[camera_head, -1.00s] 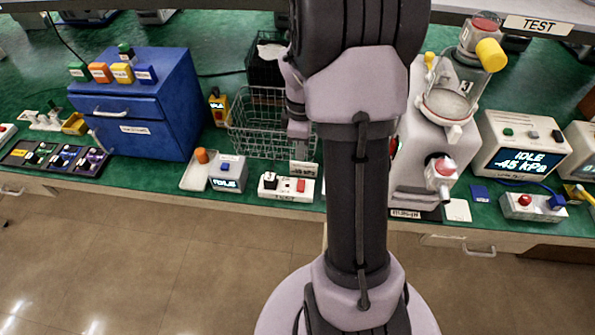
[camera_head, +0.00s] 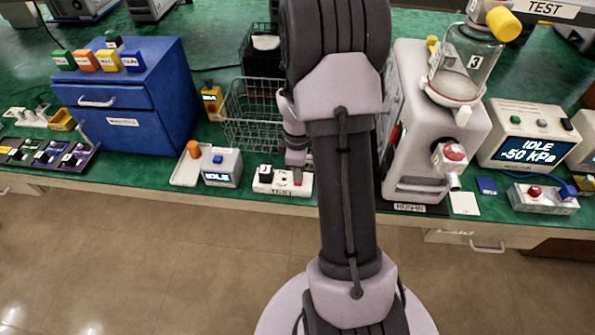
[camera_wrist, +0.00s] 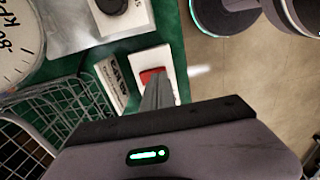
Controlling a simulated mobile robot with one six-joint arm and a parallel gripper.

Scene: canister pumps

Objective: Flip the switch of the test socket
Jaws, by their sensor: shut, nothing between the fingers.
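The test socket (camera_head: 264,188) is a white block near the bench's front edge, with a black plug (camera_head: 265,173) on its left and a red switch on its right. The red switch (camera_wrist: 151,76) shows in the wrist view, partly covered by my fingers. My gripper (camera_head: 297,178) points down over the socket's right part. Its fingers are shut and empty, and the fingertips (camera_wrist: 157,88) overlap the switch in the wrist view. I cannot tell whether they touch it. Which way the switch is tilted is not clear.
A wire basket (camera_head: 250,115) stands close behind the socket. A small IDLE box (camera_head: 222,167) is to its left. A large pale pump (camera_head: 430,130) stands to the right, past my arm.

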